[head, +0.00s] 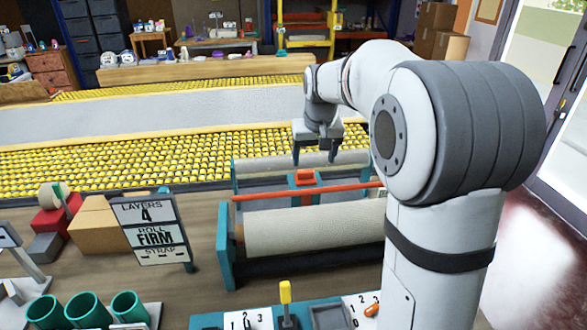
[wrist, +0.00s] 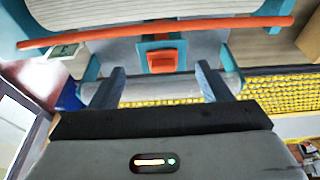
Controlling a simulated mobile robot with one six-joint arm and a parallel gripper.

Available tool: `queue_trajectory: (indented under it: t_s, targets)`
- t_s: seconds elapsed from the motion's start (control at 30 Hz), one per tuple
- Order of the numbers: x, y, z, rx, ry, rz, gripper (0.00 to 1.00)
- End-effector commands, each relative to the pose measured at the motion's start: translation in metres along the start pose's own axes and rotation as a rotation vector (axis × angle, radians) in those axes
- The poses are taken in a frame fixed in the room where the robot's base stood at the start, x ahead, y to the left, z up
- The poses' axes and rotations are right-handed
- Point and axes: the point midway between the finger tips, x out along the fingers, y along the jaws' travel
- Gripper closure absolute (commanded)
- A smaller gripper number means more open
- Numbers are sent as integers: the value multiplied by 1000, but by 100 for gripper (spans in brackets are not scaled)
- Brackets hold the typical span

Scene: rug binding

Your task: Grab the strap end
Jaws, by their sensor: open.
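My gripper (head: 314,158) hangs over the rolling stand, its two fingers apart with nothing between them. In the wrist view, the fingers of my gripper (wrist: 160,74) point toward an orange block (wrist: 162,62) on a teal mount. The orange block (head: 304,177) sits between the back and front rolls in the head view, below and apart from the fingertips. A loose strap end cannot be made out clearly; I cannot tell whether the orange block is part of the strap. A cream roll (head: 310,228) lies in the teal stand (head: 223,240), partly hidden by my arm.
An orange bar (head: 340,190) runs above the front roll and also crosses the wrist view (wrist: 110,37). A sign (head: 150,230) reading layers 4, roll firm, strap stands left. Teal cups (head: 88,310) are at front left. A yellow roller bed (head: 200,160) lies behind.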

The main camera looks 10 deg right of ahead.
Motion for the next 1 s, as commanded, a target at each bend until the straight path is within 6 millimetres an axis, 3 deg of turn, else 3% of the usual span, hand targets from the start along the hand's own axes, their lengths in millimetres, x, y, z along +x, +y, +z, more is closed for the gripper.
queue_trajectory:
  t_s: [0.03,0.1,0.3,0.67,0.83,1.0]
  targets:
    - [18,0,-15,0,-5,0,29]
    - [30,0,-31,0,-5,-1,29]
    - [51,0,-53,0,-6,-1,29]
    - [90,-2,-56,0,-10,-1,29]
    - [116,-3,-57,0,-9,-1,29]
    - [128,-3,-57,-1,-6,-1,29]
